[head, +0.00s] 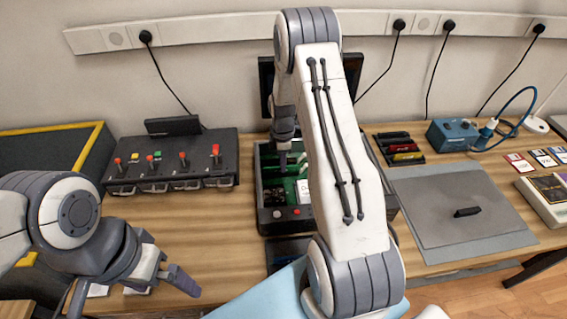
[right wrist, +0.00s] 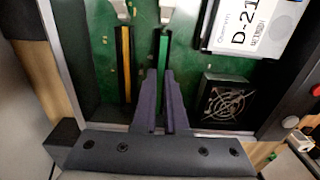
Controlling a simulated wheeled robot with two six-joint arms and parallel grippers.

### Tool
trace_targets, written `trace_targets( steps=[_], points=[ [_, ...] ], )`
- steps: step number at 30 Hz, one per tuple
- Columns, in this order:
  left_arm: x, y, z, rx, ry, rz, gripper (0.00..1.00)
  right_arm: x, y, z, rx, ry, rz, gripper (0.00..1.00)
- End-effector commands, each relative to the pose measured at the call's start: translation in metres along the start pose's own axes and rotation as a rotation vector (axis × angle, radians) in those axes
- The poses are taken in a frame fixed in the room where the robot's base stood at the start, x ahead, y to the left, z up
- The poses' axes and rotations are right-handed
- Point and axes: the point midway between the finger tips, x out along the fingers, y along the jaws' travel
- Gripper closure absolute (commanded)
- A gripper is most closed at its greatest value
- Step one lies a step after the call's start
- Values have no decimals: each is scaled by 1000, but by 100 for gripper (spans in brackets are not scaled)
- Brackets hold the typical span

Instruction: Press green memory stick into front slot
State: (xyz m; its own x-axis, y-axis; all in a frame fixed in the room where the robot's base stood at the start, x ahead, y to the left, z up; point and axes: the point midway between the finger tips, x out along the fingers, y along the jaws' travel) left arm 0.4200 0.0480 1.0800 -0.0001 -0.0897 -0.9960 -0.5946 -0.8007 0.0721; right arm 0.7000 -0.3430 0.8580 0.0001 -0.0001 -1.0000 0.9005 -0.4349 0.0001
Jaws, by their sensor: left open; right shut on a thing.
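In the right wrist view, the green memory stick (right wrist: 162,55) is seen edge-on, in line with a dark slot on the green board (right wrist: 90,30). My right gripper (right wrist: 162,78) is shut on its near end. How deep the stick sits in the slot cannot be told. A yellow-orange stick (right wrist: 126,65) stands in a parallel slot to the left. In the head view, my right gripper (head: 284,155) points down into the open computer case (head: 268,224); my arm hides much of the case. My left gripper (head: 176,278) is open and empty, over the table's front left.
A small fan (right wrist: 224,101) and a white labelled box (right wrist: 255,25) sit beside the slots in the case. A rack of coloured sticks (head: 400,148) stands right of the case, behind a grey mat (head: 430,215). A switch panel (head: 170,165) stands to the left.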

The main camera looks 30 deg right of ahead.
Motion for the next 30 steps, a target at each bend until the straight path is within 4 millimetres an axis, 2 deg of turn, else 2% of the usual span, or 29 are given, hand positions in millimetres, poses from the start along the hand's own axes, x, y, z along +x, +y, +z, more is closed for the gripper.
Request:
trace_targets(
  steps=[12,13,15,22,24,30],
  points=[
    [2,0,0,0,0,0,0,4,0,0,0,0,0,100],
    [2,0,0,0,0,0,0,4,0,0,0,0,0,82],
    [2,0,0,0,0,0,0,4,0,0,0,0,0,56],
    [2,0,0,0,0,0,0,4,0,0,0,0,0,55],
    [2,0,0,0,0,0,0,4,0,0,0,0,0,40],
    [2,0,0,0,0,0,0,3,0,0,0,0,0,40]
  ],
)
